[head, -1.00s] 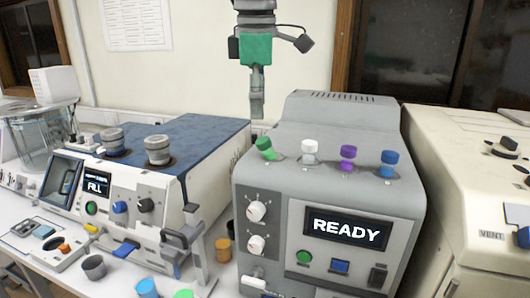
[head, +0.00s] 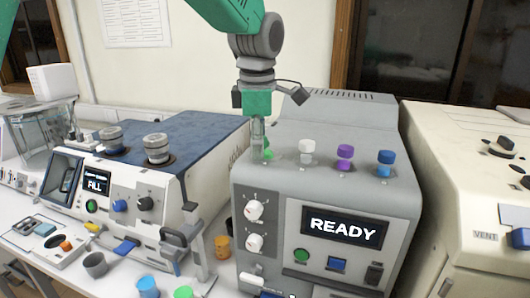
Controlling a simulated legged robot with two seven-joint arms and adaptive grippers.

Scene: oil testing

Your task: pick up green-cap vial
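The green-cap vial (head: 268,153) sits at the left end of a row of vials on the sloped top of the grey machine (head: 300,185). Its cap is partly hidden behind the fingers of my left gripper (head: 258,150). The gripper points straight down, with its fingertips at the height of the cap. I see the fingers nearly edge-on, so I cannot tell whether they are open or shut, or whether they touch the cap. My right gripper is not in view.
White-cap (head: 306,147), purple-cap (head: 344,153) and blue-cap (head: 385,158) vials stand to the right in the same row. A blue-topped machine (head: 190,140) stands to the left, a cream machine (head: 480,180) to the right. Small cups (head: 148,287) stand in front.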

